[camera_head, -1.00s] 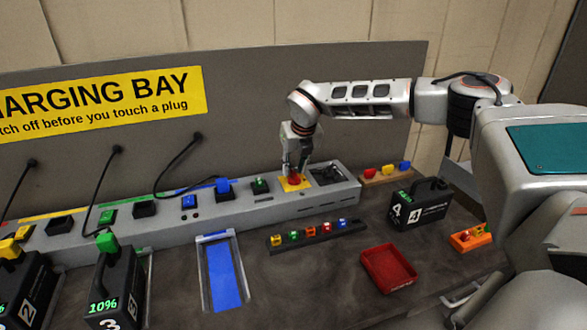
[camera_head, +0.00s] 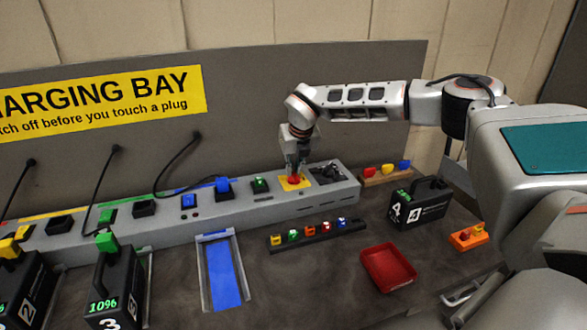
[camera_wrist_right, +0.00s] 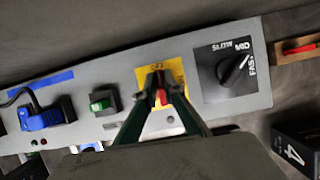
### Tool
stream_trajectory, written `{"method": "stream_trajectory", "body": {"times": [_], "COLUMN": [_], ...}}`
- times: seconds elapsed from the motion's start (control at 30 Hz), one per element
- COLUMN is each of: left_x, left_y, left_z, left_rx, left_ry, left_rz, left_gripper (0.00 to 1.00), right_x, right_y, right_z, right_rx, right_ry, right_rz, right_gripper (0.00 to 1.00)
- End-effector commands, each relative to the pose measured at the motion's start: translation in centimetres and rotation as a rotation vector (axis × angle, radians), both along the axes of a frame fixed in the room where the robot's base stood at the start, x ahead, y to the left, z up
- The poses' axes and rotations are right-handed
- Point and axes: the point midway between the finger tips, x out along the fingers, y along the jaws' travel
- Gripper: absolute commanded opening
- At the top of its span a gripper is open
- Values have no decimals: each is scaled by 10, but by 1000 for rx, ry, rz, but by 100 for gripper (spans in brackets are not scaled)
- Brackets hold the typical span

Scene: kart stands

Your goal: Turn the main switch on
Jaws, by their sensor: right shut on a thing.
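The main switch is a red handle (camera_head: 294,180) on a yellow plate (camera_head: 306,183) near the right end of the long grey power strip. My right gripper (camera_head: 296,171) points down over it, with its fingertips at the handle. In the right wrist view the two fingers (camera_wrist_right: 160,82) are closed around the red handle (camera_wrist_right: 162,98), which lies roughly along the picture's vertical. The yellow plate (camera_wrist_right: 178,73) shows behind them, with a small label partly covered by the fingertips. I cannot read the handle's setting. My left gripper is not in view.
A black SLOW/MID/FAST dial (camera_wrist_right: 233,70) sits right of the switch, and a green button (camera_wrist_right: 101,101) left of it. A blue plug (camera_head: 222,185) with a cable is farther left. Battery 4 (camera_head: 418,203) and a red tray (camera_head: 388,268) stand on the bench.

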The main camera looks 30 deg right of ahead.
Motion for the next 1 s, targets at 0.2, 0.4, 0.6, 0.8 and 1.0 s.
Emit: {"method": "stream_trajectory", "body": {"times": [0.2,0.4,0.6,0.8,1.0], "left_x": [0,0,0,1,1], "left_y": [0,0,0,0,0], "left_z": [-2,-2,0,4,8], "left_rx": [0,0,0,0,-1], "left_ry": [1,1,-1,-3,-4], "left_rz": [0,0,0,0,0], "left_gripper": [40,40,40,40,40], "right_x": [0,0,0,-1,-2], "right_y": [0,-1,-1,-2,-3], "right_z": [0,0,0,1,1], "right_rx": [0,0,0,-1,-1], "right_ry": [0,0,-1,-2,-2], "right_rz": [-128,-308,-499,-690,-881], "right_gripper": [0,0,0,0,0]}}
